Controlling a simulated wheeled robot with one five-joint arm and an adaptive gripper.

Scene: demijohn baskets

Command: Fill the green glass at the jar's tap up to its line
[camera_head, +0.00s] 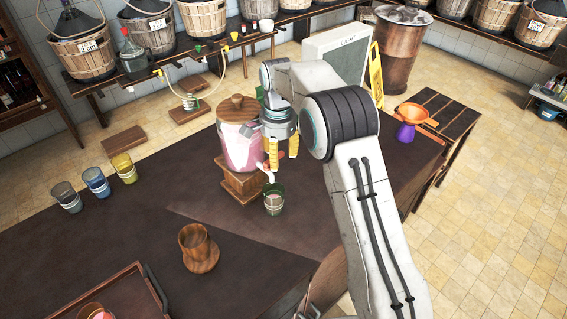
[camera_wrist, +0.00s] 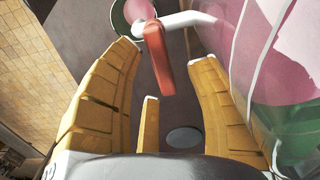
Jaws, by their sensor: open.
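The glass jar (camera_head: 240,147) with a wooden lid holds pink liquid and stands on a wooden block (camera_head: 242,184). Its white tap (camera_wrist: 188,19) has a red lever (camera_wrist: 158,58). The green glass (camera_head: 274,203) stands upright on the table below the tap. In the wrist view the glass (camera_wrist: 117,18) is partly cut off, with pink visible inside its rim. My gripper (camera_head: 283,161) is open beside the jar, above the glass. In the wrist view its yellow fingers (camera_wrist: 160,62) lie on either side of the lever; I cannot tell whether they touch it.
Blue-grey, blue and yellow glasses (camera_head: 95,182) stand at the table's left. A wooden cup on a round base (camera_head: 198,248) stands nearer, beside a tray (camera_head: 130,278). An orange funnel on a purple vessel (camera_head: 411,121) is at right.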

